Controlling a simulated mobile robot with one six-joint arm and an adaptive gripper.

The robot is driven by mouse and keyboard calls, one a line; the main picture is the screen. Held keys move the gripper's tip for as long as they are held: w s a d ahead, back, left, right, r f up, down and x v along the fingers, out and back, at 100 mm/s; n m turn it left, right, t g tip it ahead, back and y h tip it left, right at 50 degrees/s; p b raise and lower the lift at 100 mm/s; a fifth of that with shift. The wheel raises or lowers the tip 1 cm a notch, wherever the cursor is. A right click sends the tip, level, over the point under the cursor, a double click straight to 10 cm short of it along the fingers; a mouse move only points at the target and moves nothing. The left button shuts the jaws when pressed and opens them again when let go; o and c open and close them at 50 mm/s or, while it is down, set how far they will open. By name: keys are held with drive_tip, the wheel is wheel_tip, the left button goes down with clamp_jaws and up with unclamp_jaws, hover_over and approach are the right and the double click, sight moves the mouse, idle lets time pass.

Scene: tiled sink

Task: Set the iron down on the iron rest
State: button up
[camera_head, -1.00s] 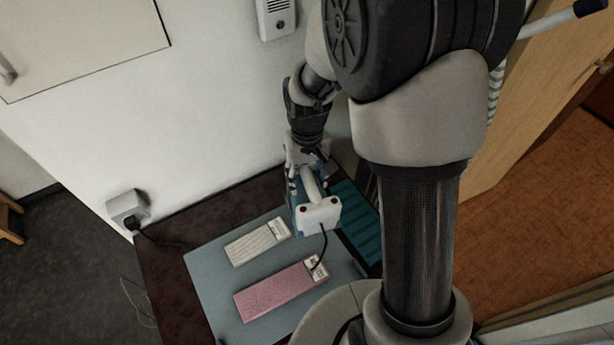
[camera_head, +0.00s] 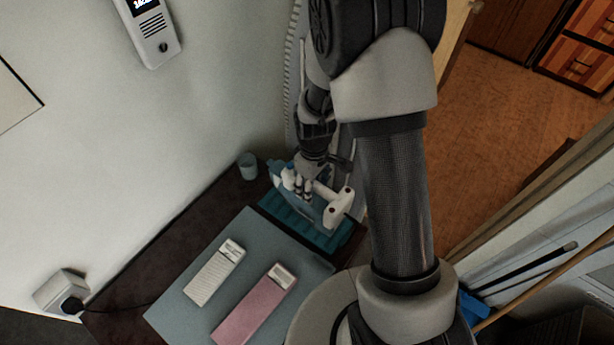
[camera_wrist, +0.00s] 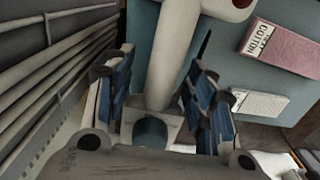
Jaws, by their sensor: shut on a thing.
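The iron (camera_head: 337,207) is white and blue, with a pale handle and red dots on its rear end. My gripper (camera_head: 305,185) is shut on the iron's handle; the handle (camera_wrist: 174,52) also runs between the two fingers (camera_wrist: 152,98) in the wrist view. The iron rest (camera_head: 298,226) is a teal ribbed pad at the table's far right. The iron is over the rest and hides part of it. I cannot tell whether the iron touches it or hangs just above.
A blue-grey mat (camera_head: 180,312) holds a white box (camera_head: 215,273) and a pink box (camera_head: 254,306). A small cup (camera_head: 247,166) stands by the wall behind the rest. A wall socket (camera_head: 62,290) with a plugged-in cord is at the left. A ribbed radiator (camera_wrist: 55,65) is close in the wrist view.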

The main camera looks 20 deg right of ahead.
drive_tip(key=shift+f+b, duration=3.05)
drive_tip(key=shift+f, duration=1.1)
drive_tip(key=shift+f+b, duration=0.3)
drive_tip(key=shift+f, duration=0.05)
drive_tip(key=o, duration=1.4)
drive_tip(key=shift+s+f, duration=0.1)
drive_tip(key=shift+s, duration=0.05)
wheel_tip(320, 180, up, 12)
drive_tip(key=shift+r, duration=0.1)
